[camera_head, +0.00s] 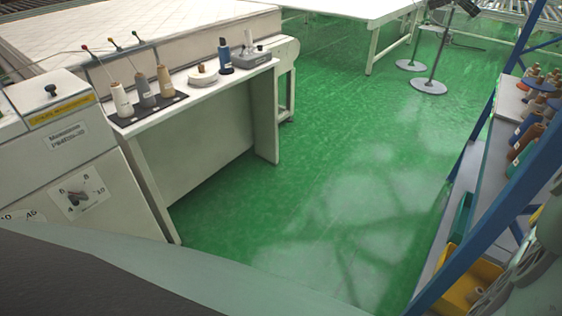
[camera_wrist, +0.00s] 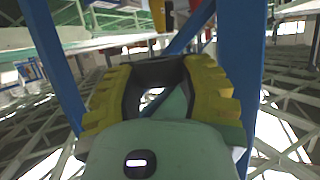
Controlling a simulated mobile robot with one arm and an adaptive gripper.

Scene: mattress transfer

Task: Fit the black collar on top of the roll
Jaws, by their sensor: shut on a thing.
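The black collar (camera_wrist: 157,70) is a dark ring between the ridged yellow pads of my gripper (camera_wrist: 160,82) in the wrist view. The gripper is shut on it, with a pad against each side, and light shows through the ring's opening. My gripper and the collar do not show in the head view. In the head view a blue roll (camera_head: 225,56) stands upright at the back of the narrow white bench (camera_head: 205,93). I cannot tell if it is the task's roll, as several wound spools are in view.
Three thread cones stand on a black strip (camera_head: 148,108) on the bench, near a white disc (camera_head: 203,76) and a grey device (camera_head: 250,57). A blue-framed rack (camera_head: 495,190) with several spools is at right. Blue posts (camera_wrist: 240,60) flank my gripper. Green floor (camera_head: 320,180) is clear between.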

